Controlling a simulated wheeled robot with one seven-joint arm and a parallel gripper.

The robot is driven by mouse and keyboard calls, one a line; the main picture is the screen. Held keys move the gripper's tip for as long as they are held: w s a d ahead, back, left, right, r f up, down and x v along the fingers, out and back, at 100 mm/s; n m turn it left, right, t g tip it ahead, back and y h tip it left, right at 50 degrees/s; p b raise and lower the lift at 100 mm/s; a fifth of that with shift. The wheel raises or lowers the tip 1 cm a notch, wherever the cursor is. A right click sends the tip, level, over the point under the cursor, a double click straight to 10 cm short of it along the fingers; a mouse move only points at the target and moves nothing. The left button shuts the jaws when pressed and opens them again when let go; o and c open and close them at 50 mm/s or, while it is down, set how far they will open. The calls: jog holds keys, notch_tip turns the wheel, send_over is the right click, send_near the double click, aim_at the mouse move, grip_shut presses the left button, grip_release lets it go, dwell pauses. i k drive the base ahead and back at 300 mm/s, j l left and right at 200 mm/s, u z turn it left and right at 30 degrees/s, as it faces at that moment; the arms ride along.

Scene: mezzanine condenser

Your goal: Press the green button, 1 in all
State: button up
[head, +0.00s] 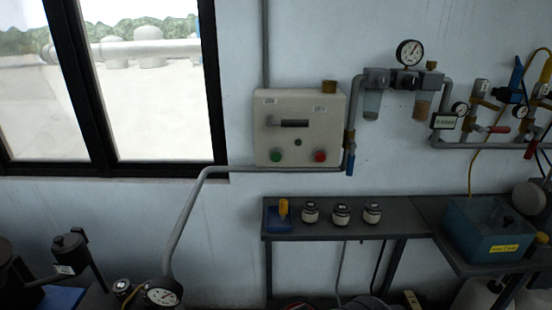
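The green button (277,155) is on the lower left of a pale control box (257,125) mounted on the wall. Nothing covers it in the head view. A red button (320,156) is on the lower right of the same box. A small dark round part (298,142) sits between and a little above the two buttons, and a dark handle or slot (294,123) is higher up. I cannot make out my gripper in this view, so its state does not show.
A grey pipe (190,208) bends below the box. A shelf (330,231) under it holds a blue tray (275,226) and several small jars (341,214). A gauge (163,293) and a dark canister (70,252) stand lower left. Gauges and valves line the right wall.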

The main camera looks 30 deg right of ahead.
aim_at(275, 156)
jog(key=i+l+u, duration=0.2)
jog(key=u, duration=0.2)
jog(key=i+l+u, duration=0.35)
jog(key=k+j, duration=0.05)
